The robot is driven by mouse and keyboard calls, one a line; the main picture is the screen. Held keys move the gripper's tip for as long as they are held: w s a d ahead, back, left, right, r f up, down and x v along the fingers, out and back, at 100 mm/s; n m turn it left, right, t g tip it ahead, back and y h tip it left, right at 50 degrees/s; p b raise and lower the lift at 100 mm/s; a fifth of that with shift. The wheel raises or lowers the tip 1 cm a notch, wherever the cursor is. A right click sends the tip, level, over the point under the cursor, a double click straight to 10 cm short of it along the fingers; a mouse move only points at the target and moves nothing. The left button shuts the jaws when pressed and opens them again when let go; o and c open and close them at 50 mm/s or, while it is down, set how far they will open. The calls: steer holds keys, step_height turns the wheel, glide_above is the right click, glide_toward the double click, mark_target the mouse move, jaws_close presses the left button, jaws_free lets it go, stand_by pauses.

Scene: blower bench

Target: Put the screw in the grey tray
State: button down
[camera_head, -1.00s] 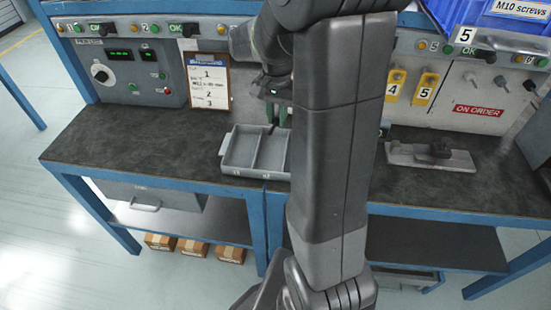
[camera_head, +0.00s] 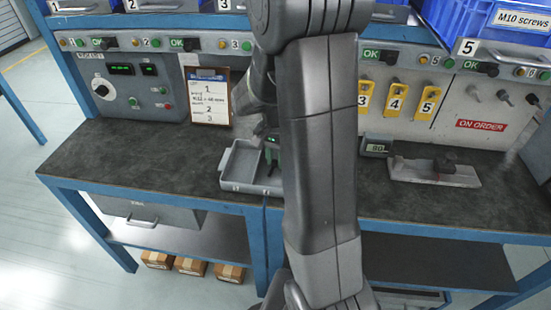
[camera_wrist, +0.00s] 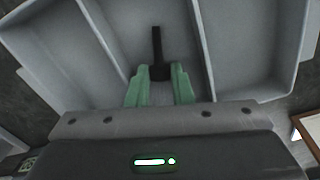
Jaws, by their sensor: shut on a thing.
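The screw (camera_wrist: 157,50) is dark, with a long thin shank and a wider head. In the wrist view my gripper (camera_wrist: 160,78) is shut on its head between two green fingers, and the shank points away from me. The grey tray (camera_head: 239,184) stands on the bench and is divided into compartments. In the wrist view the tray (camera_wrist: 55,45) fills the background, with the screw over its middle compartment. I cannot tell whether the screw touches the tray floor. In the head view my arm hides the tray's right part and the screw.
The dark bench top (camera_head: 130,165) is clear left of the tray. A clipboard (camera_head: 207,97) leans at the back panel. Right of my arm are a small display (camera_head: 377,146) and a grey fixture (camera_head: 434,172). A blue bin of M10 screws (camera_head: 480,25) sits above.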

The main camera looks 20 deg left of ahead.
steer(key=shift+f, duration=0.15)
steer(key=c, duration=1.6)
jaws_free()
steer(key=shift+o, duration=0.2)
step_height(320, 180, up, 12)
steer(key=p, duration=0.1)
steer(key=shift+r+p, duration=0.2)
steer(key=shift+p, duration=0.2)
